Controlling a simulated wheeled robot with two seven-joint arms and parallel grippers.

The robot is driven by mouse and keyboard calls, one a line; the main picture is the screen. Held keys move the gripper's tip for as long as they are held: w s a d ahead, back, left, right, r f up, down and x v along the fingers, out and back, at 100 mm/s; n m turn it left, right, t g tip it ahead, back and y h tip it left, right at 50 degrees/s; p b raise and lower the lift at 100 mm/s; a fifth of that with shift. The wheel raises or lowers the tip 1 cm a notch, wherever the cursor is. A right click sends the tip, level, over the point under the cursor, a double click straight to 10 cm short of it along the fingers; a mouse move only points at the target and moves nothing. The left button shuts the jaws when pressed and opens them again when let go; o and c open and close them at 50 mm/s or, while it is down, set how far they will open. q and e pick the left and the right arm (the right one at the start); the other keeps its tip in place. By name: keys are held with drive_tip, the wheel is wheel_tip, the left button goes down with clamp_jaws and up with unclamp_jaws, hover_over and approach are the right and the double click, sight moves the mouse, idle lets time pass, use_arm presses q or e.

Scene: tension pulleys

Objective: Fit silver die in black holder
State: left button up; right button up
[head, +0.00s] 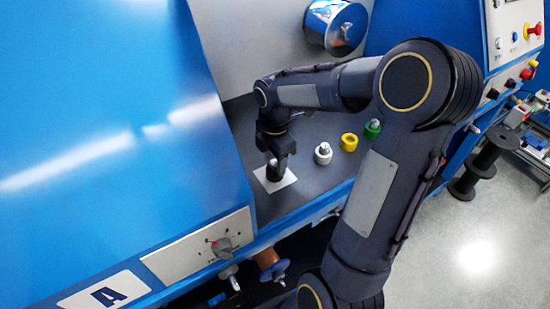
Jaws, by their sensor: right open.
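A black holder (276,174) stands on a white plate (263,181) on the dark grey work surface inside the blue machine. A small silver piece, which looks like the silver die (273,161), shows at the top of the black holder. I cannot tell how deep it sits. My right gripper (278,158) points down just above and around the top of the holder, and it is open. Its dark fingers blend with the black holder, so contact is unclear. My left gripper is not in view.
A white holder (323,154), a yellow holder (349,142) and a green holder (372,129) stand in a row to the right, with silver tops on the white and green ones. A blue machine panel (110,130) rises close on the left. A silver drum (325,22) sits behind.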

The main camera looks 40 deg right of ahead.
wheel_tip(320, 180, up, 8)
drive_tip(key=shift+f, duration=0.1)
idle(0.4)
drive_tip(key=shift+s, duration=0.1)
